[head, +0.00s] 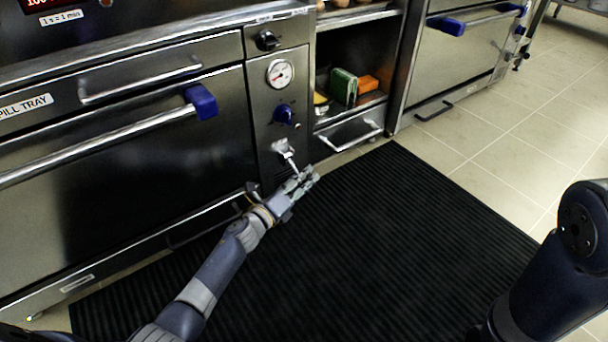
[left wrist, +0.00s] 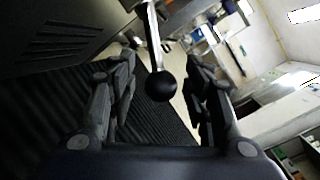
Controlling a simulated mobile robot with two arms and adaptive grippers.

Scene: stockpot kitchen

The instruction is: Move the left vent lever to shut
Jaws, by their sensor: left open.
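The left vent lever (head: 290,161) is a short metal lever low on the oven's control panel, below a blue knob. In the left wrist view the lever (left wrist: 153,40) has a metal shaft ending in a black ball (left wrist: 161,86). My left gripper (head: 306,178) is at the lever's end in the head view. In the left wrist view my left gripper (left wrist: 165,75) is open, with one finger on each side of the ball and visible gaps between. The ball is hidden by the fingers in the head view. My right gripper is out of view.
The oven door has a long handle (head: 100,146). An open shelf (head: 346,112) stands to the right. A black ribbed mat (head: 390,230) covers the floor, clear in the middle.

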